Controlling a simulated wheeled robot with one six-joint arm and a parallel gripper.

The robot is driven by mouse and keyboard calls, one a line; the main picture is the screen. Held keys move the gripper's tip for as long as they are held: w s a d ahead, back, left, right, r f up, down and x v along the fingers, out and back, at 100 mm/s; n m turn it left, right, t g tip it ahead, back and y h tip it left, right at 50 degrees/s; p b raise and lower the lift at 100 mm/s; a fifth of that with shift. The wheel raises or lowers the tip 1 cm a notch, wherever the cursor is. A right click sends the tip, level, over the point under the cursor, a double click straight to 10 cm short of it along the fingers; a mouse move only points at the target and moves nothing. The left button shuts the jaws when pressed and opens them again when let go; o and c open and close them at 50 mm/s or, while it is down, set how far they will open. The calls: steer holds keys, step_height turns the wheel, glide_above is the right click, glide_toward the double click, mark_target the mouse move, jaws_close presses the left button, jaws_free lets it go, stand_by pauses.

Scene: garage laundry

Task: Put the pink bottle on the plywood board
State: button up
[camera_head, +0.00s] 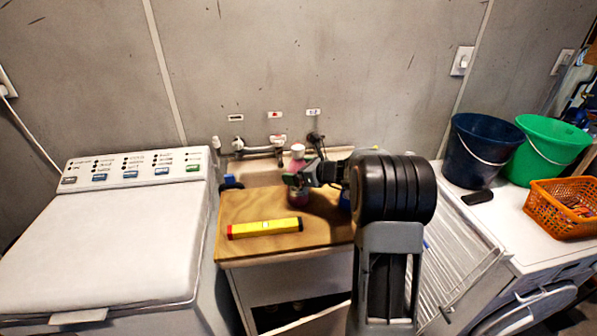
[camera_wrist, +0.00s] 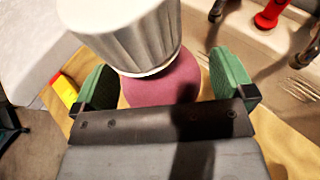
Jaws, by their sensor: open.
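The pink bottle (camera_head: 298,196) has a white cap (camera_head: 298,151). In the head view it appears upright at the back part of the plywood board (camera_head: 240,207), partly hidden by my gripper. My gripper (camera_head: 297,180) is open around the bottle. In the wrist view its green fingertips (camera_wrist: 160,85) stand on either side of the pink bottle (camera_wrist: 165,85), with a visible gap at the right. The white ribbed cap fills the top middle there. The bottle's base is hidden in the wrist view, so its contact with the board is unclear there.
Taps (camera_head: 277,143) are behind the board. A white washing machine (camera_head: 105,240) is at left. A drying rack (camera_head: 462,262), blue bucket (camera_head: 480,150), green bucket (camera_head: 545,150) and orange basket (camera_head: 560,208) are at right.

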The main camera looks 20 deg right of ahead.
steer(key=v, duration=0.7)
steer(key=s+a+n+g+h, duration=0.1)
steer(key=s+a+n+g, duration=0.5)
steer(key=s+a+n, duration=0.7)
steer(key=s+f+n+g+h, duration=0.1)
steer(key=s+n+h, duration=0.5)
steer(key=s+n, duration=0.6)
steer(key=f+n, duration=0.1)
steer(key=n, duration=0.3)
steer(key=shift+a+f+n+g+h+b, duration=0.2)
steer(key=shift+n+g+h+b, duration=0.1)
steer(key=shift+g+h, duration=0.1)
